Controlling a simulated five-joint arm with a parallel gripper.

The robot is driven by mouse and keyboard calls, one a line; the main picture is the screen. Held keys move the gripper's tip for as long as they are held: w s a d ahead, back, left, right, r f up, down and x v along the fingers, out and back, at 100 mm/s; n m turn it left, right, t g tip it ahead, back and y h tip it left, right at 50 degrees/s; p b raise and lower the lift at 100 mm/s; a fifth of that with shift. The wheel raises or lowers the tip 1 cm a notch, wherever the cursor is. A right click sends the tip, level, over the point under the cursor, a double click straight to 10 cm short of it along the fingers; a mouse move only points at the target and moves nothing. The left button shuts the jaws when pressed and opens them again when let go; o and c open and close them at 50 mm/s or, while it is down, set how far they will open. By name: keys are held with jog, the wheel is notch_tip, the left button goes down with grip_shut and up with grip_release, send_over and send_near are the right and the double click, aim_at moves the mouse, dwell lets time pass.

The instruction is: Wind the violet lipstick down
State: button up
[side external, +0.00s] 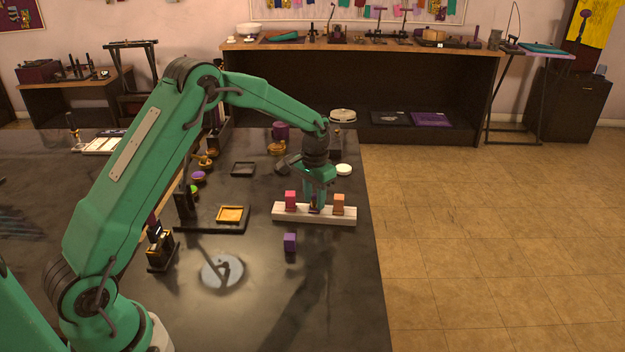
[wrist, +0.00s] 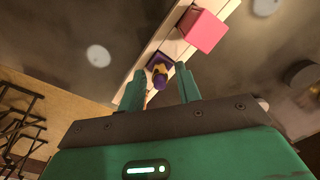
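The violet lipstick (wrist: 160,76) stands in the pale rack (side external: 283,215), with a square violet base, a gold collar and a violet tip showing in the wrist view. In the side view only a little violet (side external: 314,211) shows under my gripper (side external: 318,198). My gripper is pointed down over it. In the wrist view my gripper (wrist: 158,77) is open, one finger on each side of the lipstick, with gaps visible. I cannot tell how far down the fingers reach. A violet block (side external: 290,242), perhaps its cap, rests on the table in front of the rack.
A pink-red block (side external: 291,199) stands in the rack left of my gripper and an orange one (side external: 338,203) right of it, both close. A black tray with a yellow pad (side external: 230,214) and a round mirror (side external: 222,271) are to the left. The front right tabletop is clear.

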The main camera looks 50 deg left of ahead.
jog(key=shift+m, duration=0.5)
jog(key=shift+m, duration=1.5)
jog(key=shift+c, duration=0.4)
jog(key=c, duration=0.6)
jog(key=shift+n, duration=0.3)
jog(key=shift+n, duration=2.1)
